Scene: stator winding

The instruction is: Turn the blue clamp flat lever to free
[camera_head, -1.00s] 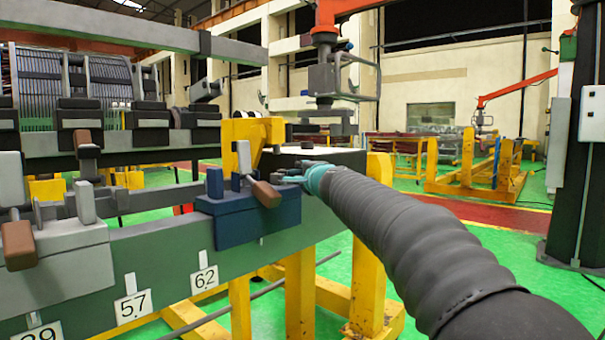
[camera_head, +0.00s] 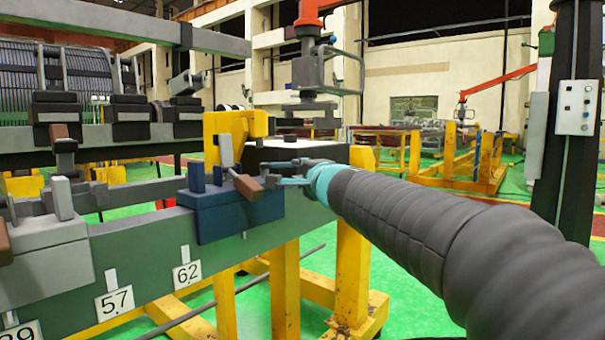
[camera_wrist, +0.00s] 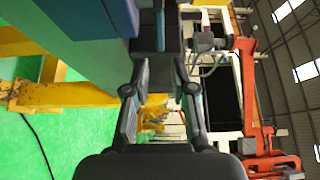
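The blue clamp (camera_head: 240,216) sits on the grey beam above the label 62. Its brown-handled lever (camera_head: 248,187) slants down towards my gripper, and a grey upright plate (camera_head: 226,151) stands behind it. My gripper (camera_head: 279,173) is just right of the handle end, with its fingers spread and pointing left. In the wrist view the gripper (camera_wrist: 161,90) is open, with nothing seen between the fingertips. Blue clamp body (camera_wrist: 85,16) shows at the upper left there; the lever cannot be made out. I cannot tell whether a finger touches the handle.
A grey clamp (camera_head: 45,255) with a brown handle stands on the beam (camera_head: 140,255) at left. A yellow bracket (camera_head: 235,128) and a dark block (camera_head: 300,152) are behind the blue clamp. Yellow supports (camera_head: 345,290) stand below. A hanging grey frame (camera_head: 328,72) is above.

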